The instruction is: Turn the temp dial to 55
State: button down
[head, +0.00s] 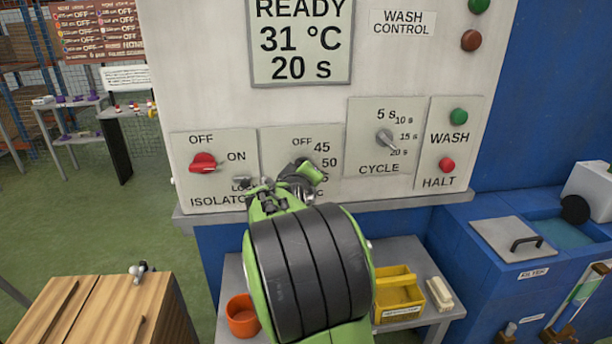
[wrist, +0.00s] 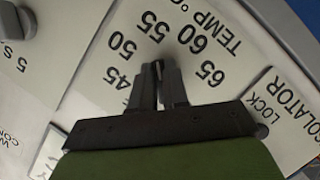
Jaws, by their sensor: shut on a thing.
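The temp dial's panel (head: 275,141) is on the white wash control cabinet, between the isolator and cycle panels. In the head view my gripper (head: 303,172) covers the dial and part of its scale; OFF, 45 and 50 show. In the wrist view my gripper (wrist: 160,82) is shut on the dial (wrist: 156,68), and only a little of the dial shows between the fingertips. The panel (wrist: 97,78) shows 45, 50, 55, 60 and 65 around it, turned in the picture. I cannot tell which number the dial points at.
The display (head: 301,40) reads READY, 31 °C, 20 s. The red isolator switch (head: 204,163) is left of my gripper, the cycle dial (head: 386,140) right. Green wash (head: 458,116) and red halt (head: 447,165) buttons are further right. An orange pot (head: 242,316) and yellow box (head: 398,297) sit below.

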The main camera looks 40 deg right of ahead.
jog(key=shift+f, duration=0.15)
dwell(0.4)
jog(key=c, duration=1.1)
grip_release()
jog(key=shift+a, duration=0.1)
jog(key=p+v, duration=0.1)
jog(key=v, duration=1.4)
jog(key=shift+s+a+r+p, duration=0.2)
jog(key=shift+s+p, duration=0.1)
